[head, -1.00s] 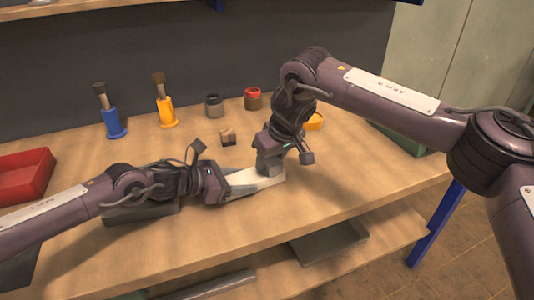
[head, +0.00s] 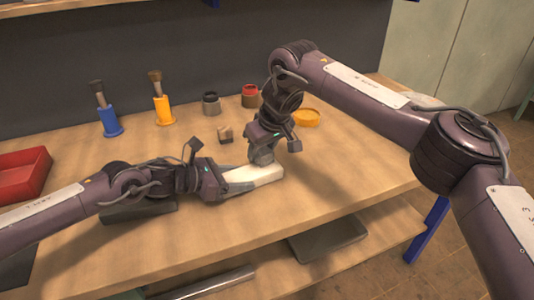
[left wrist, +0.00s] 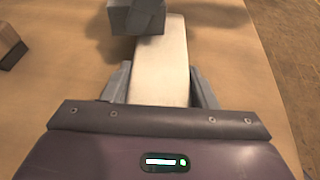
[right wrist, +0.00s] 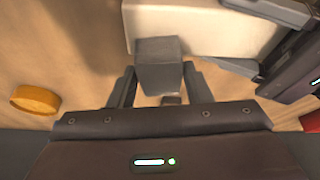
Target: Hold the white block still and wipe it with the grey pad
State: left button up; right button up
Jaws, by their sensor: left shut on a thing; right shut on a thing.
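The white block (head: 268,174) lies on the wooden table; it also shows in the left wrist view (left wrist: 160,75) and the right wrist view (right wrist: 190,22). My left gripper (head: 224,182) is shut on its left end, with one finger on each side in the left wrist view (left wrist: 160,85). My right gripper (head: 262,150) is shut on the grey pad (right wrist: 158,62), above the block's far side. The pad overlaps the block's edge in both wrist views (left wrist: 137,18). Whether it touches the block I cannot tell. The pad partly hides the block.
Behind stand a blue holder (head: 111,122) and a yellow holder (head: 163,112) with brushes, a grey jar (head: 211,104), a red-topped jar (head: 250,97), a small wooden piece (head: 225,135) and an orange dish (head: 306,118). A red tray (head: 22,175) is left. The front right is clear.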

jog(key=shift+w+a+r, duration=0.1)
jog(key=shift+w+r, duration=0.05)
jog(key=shift+w, duration=0.05)
jog(key=shift+r, duration=0.95)
pick_arm(q)
jog(key=shift+d, duration=0.1)
pick_arm(e)
jog(key=shift+r, duration=2.95)
pick_arm(q)
jog(key=o, duration=1.3)
